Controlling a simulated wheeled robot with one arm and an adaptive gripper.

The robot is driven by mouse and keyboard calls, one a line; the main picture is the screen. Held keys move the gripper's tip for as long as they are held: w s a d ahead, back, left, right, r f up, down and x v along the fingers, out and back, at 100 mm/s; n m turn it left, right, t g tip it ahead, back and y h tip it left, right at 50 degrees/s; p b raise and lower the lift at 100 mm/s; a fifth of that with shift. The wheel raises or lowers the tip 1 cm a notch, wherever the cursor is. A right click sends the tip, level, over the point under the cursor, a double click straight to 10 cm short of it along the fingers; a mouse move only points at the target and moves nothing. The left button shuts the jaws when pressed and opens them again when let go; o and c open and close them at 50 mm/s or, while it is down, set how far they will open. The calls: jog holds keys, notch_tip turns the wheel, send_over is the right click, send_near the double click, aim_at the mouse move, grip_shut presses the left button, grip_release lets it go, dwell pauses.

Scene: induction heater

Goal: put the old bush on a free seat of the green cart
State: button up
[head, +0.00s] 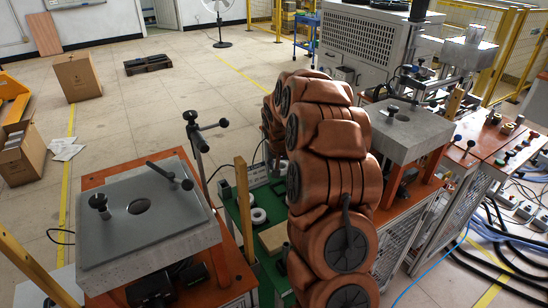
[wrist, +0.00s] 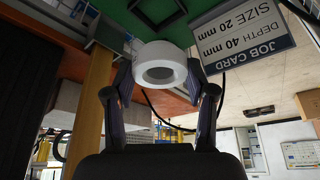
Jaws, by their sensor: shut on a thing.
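In the wrist view a white ring-shaped bush (wrist: 157,51) sits between the two fingertips of my gripper (wrist: 160,82), which is shut on it. Its round bore faces the wrist camera. The green cart (wrist: 115,18) shows beyond the bush, with a dark square on it; I cannot tell whether the bush touches the cart. In the head view the green cart (head: 239,246) stands between two orange benches, partly hidden by my arm. Two white rings (head: 258,216) show on its left part. My gripper is hidden behind my arm there.
A job card (wrist: 243,36) reading size 20 mm, depth 40 mm stands beside the bush. A grey plate fixture (head: 150,240) with a clamp post (head: 197,145) is left of the cart; another grey block (head: 405,130) is right. Open floor lies behind.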

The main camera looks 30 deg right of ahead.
jog(key=shift+f, duration=2.9)
jog(key=shift+f+b, duration=0.5)
jog(key=shift+b, duration=0.35)
jog(key=shift+s+b, duration=0.1)
jog(key=shift+b, duration=0.4)
jog(key=shift+f+b, duration=0.7)
jog(key=shift+b, duration=0.05)
jog(key=o, duration=1.4)
jog(key=shift+r, duration=0.1)
